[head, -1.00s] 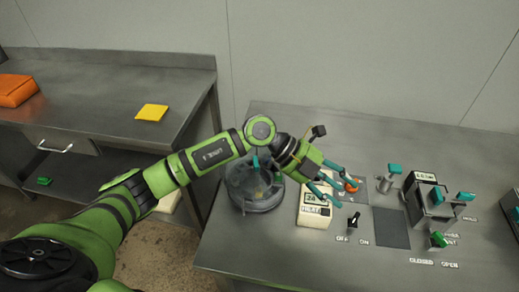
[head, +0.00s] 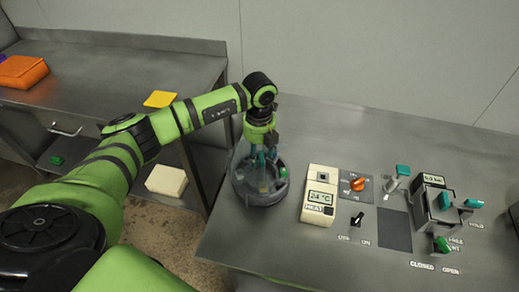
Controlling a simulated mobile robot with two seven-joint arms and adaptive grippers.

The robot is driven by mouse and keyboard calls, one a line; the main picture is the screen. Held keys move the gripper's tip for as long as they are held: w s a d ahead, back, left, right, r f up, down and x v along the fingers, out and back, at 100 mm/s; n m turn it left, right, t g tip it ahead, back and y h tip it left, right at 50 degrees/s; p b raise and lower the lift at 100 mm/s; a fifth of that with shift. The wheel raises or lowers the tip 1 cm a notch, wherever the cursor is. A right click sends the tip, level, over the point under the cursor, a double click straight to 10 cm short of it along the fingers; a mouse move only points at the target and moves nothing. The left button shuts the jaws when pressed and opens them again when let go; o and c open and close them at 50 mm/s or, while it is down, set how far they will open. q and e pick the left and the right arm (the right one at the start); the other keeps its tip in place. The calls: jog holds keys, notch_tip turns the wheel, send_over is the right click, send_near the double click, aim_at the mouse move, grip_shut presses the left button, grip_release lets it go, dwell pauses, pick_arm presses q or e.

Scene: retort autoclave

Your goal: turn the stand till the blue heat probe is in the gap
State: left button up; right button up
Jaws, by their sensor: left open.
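The round dark grey stand (head: 262,198) sits on the metal bench, left of the cream heat unit. My left gripper (head: 262,160) points down over the stand, its teal fingers apart and reaching inside the rim. A small green piece (head: 284,172) shows at the stand's right side and a small tan piece (head: 263,187) at its front. I cannot make out a blue heat probe or the gap; the gripper and arm hide the back of the stand. Whether the fingers touch anything there I cannot tell. My right gripper is not in view.
The cream heat unit (head: 320,196) reads 24 °C. Right of it are an orange knob (head: 358,184), a black switch (head: 357,219) and teal-handled and green-handled fittings. A side table (head: 105,80) holds a yellow pad (head: 160,98) and an orange box (head: 22,72).

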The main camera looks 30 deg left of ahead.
pick_arm(q)
jog(key=shift+f, duration=0.25)
grip_shut()
jog(key=shift+a, duration=0.1)
